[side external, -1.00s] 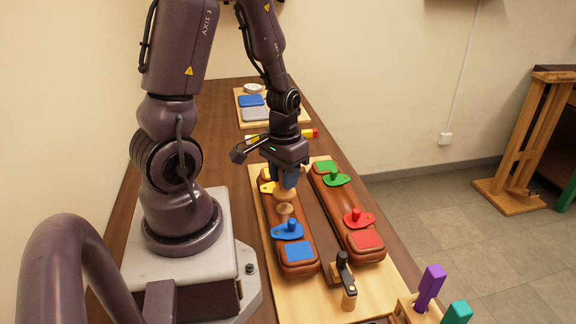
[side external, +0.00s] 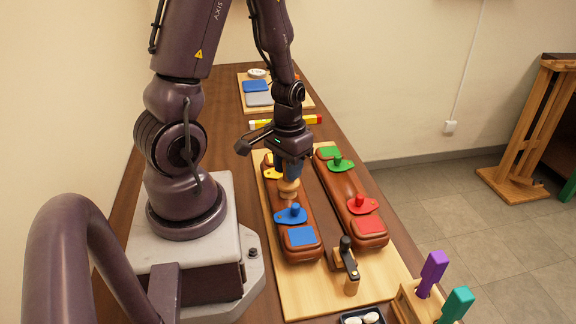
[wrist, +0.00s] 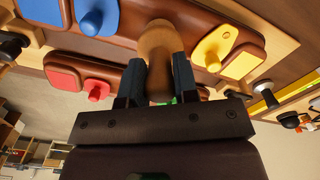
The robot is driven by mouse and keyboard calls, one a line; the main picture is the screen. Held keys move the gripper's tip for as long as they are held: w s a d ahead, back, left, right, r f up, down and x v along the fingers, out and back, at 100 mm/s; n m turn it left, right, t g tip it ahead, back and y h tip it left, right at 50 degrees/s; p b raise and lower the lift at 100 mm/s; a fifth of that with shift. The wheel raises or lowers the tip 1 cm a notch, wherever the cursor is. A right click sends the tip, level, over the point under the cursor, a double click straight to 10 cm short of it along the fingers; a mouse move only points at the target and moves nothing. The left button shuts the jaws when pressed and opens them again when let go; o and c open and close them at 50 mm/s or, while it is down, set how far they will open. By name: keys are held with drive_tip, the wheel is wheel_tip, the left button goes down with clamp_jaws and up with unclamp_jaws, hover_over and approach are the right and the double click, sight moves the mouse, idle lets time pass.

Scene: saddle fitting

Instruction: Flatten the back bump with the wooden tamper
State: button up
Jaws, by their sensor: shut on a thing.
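My gripper (side external: 290,170) is shut on the wooden tamper (side external: 288,187) and holds it upright over the middle of the left brown leather piece (side external: 308,236). In the wrist view the tamper (wrist: 157,50) stands between the two dark fingers (wrist: 157,85). The tamper's lower end is close to the leather between the yellow tab (side external: 271,173) and the blue tab (side external: 291,214). I cannot tell whether it touches. No bump shows clearly; the tamper and gripper hide the leather beneath them.
A second brown piece (side external: 346,203) with green and red tabs lies to the right. A black-handled tool (side external: 347,263) stands near the board's (side external: 305,293) front. A wooden holder (side external: 408,303) with purple and teal handles and a dark tray (side external: 350,320) are at the front.

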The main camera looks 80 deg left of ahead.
drive_tip(key=shift+f, duration=1.15)
idle(2.2)
drive_tip(key=shift+r, duration=2.55)
